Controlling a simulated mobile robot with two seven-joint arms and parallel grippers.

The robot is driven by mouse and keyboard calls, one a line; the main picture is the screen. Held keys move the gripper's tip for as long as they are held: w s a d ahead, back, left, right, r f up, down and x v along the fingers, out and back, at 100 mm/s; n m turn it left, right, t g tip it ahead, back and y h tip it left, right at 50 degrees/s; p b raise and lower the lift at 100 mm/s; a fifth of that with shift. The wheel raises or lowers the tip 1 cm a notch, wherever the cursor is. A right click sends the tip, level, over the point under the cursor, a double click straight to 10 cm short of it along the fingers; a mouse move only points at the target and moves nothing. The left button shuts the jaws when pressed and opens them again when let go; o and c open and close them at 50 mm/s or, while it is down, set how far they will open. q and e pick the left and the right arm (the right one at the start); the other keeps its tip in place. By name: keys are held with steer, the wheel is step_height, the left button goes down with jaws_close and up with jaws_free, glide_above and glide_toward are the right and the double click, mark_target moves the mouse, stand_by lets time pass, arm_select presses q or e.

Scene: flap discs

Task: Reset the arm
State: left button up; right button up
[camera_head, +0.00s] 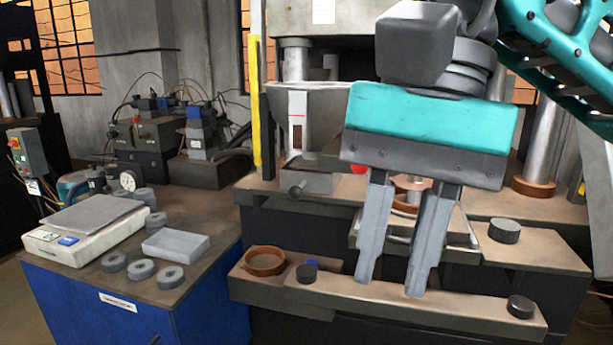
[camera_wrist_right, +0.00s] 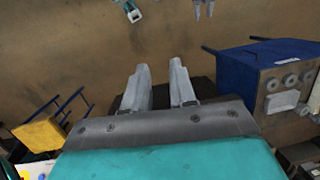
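My right gripper (camera_head: 391,287) hangs into the head view from the upper right, with a teal body and two grey fingers pointing down. Its fingers stand apart with nothing between them, so it is open and empty. It appears in front of the press and its front ledge; whether it touches the ledge I cannot tell. The right wrist view also shows the open fingers (camera_wrist_right: 161,64), with the brown floor beyond. My left gripper does not show in the head view. Small teal and grey parts at the top edge of the wrist view are too cut off to identify.
A blue bench (camera_head: 120,300) at left holds a scale (camera_head: 90,225), grey flap discs (camera_head: 141,269) and a pale tray (camera_head: 176,246). The press ledge (camera_head: 450,308) carries a brown ring dish (camera_head: 264,261) and black pucks (camera_head: 520,306). A yellow post (camera_head: 254,100) stands left of the press.

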steer(key=a+r+m+g+y, duration=0.1)
steer(key=a+m+g+y, duration=0.9)
steer(key=y, duration=0.5)
steer(key=w+d+f+m+t+y, duration=0.15)
steer(key=w+f+m+t, duration=0.3)
steer(key=m+t, duration=0.55)
steer(key=w+d+f+m+t+y, duration=0.1)
steer(key=w+d+f+m+t, duration=0.2)
steer(key=w+m+t, duration=0.55)
steer(key=w+d+f+m+t+y, duration=0.1)
steer(key=w+d+f+m+t, duration=0.2)
steer(key=m+t, duration=1)
steer(key=d+f+m+h, duration=0.4)
steer(key=f+m+h, duration=0.5)
steer(key=f+m, duration=0.35)
steer(key=s+d+f+m+g+h, duration=0.3)
steer(key=s+f+m, duration=0.1)
steer(key=f, duration=0.5)
steer(key=s+d+f+m+g+h, duration=0.3)
steer(key=s+f+m, duration=0.1)
steer(key=f, duration=0.5)
steer(key=s+d+f+m+g+h, duration=0.3)
steer(key=s+f, duration=0.3)
steer(key=f, duration=0.3)
steer(key=shift+s+d+f+m, duration=0.15)
steer(key=shift+s+d+m, duration=0.2)
steer(key=shift+d+m, duration=0.15)
